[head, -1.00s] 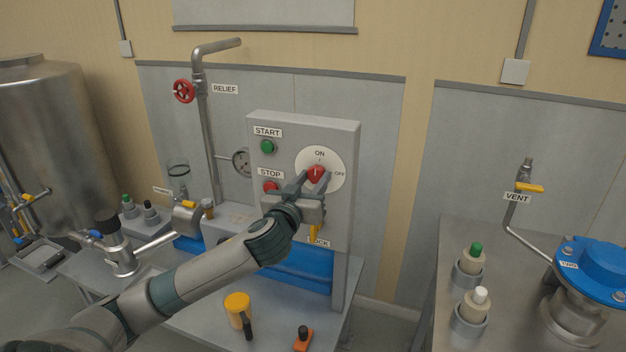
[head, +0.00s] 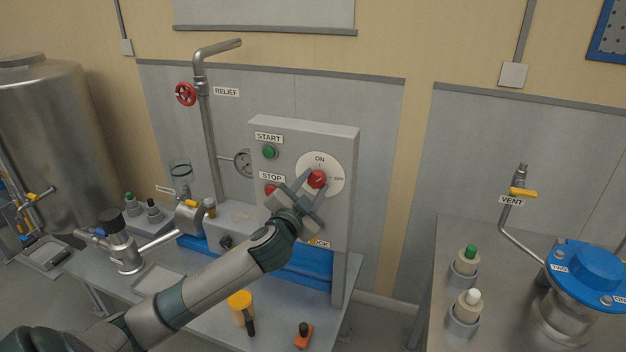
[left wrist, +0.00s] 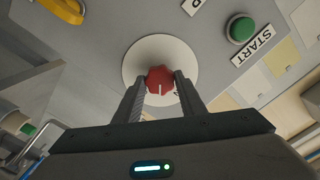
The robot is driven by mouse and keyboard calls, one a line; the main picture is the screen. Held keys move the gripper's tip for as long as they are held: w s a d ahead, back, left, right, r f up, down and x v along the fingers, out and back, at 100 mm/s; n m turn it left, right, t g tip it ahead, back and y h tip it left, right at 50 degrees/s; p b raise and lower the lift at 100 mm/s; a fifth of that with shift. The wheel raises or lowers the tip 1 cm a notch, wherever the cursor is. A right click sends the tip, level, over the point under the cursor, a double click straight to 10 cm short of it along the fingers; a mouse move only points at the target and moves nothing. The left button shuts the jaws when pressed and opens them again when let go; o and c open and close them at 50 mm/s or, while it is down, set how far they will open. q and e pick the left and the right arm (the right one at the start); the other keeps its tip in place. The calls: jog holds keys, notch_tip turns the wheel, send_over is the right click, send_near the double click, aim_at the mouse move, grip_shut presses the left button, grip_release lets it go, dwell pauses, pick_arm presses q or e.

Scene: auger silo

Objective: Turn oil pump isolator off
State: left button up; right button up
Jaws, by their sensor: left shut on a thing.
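The isolator's red knob (head: 317,179) sits on a round white dial (head: 334,160) on the grey control box. The dial has ON at the top and OFF at the right. My left gripper (head: 312,181) is shut on the knob, a finger on each side. In the left wrist view the knob (left wrist: 160,80) shows between the fingertips, with its pale mark running down the picture. The mark appears turned away from ON toward OFF; its exact angle is hard to tell. The gripper covers the dial's lower part in that view. My right gripper is not in view.
The green START button (head: 269,152) and red STOP button (head: 271,190) are left of the dial, STOP close to my gripper.

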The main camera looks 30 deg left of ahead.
pick_arm(q)
jog(key=m+p, duration=0.3)
jog(key=m, duration=0.2)
jog(key=shift+r, duration=0.15)
jog(key=shift+m+p, duration=0.65)
jog(key=shift+m, duration=0.75)
jog(key=shift+f, duration=0.2)
jog(key=o, duration=1)
jog(key=shift+o, duration=0.2)
jog(key=shift+s, duration=0.1)
